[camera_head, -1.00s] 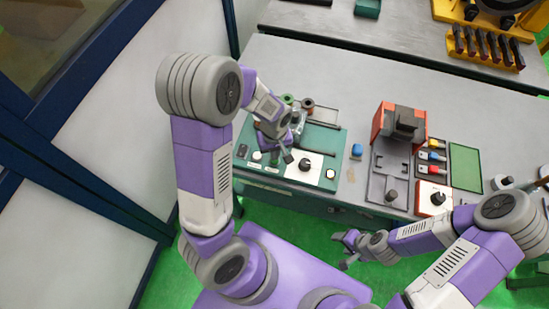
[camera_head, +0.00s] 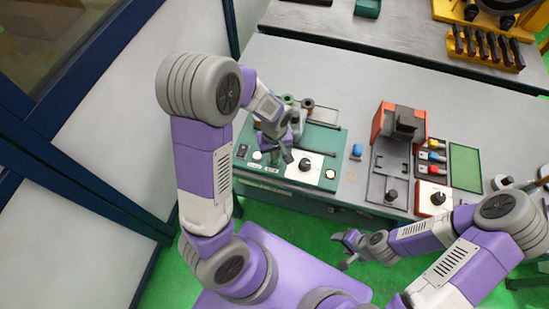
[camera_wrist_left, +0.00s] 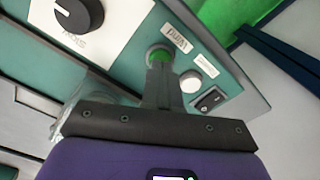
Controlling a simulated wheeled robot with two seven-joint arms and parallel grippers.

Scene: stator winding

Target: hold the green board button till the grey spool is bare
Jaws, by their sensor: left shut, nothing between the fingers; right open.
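The teal winding board (camera_head: 318,140) lies on the left part of the bench. Its green button (camera_wrist_left: 160,54) shows in the left wrist view, partly covered by my left fingertips. My left gripper (camera_wrist_left: 160,68) is shut and empty, with its tips at the button; I cannot tell how far the button is pressed. In the head view my left gripper (camera_head: 287,154) points down over the board's front. A green spool (camera_head: 287,99) and a brown spool (camera_head: 307,103) stand at the board's back. I cannot make out the grey spool. My right gripper (camera_head: 345,250) is open and empty, off the bench's front edge.
Beside the button are a white button (camera_wrist_left: 190,82), a black rocker switch (camera_wrist_left: 209,100) and a black knob (camera_wrist_left: 78,14). A blue piece (camera_head: 357,151) and an orange machine (camera_head: 389,117) stand to the right. The bench behind the board is clear.

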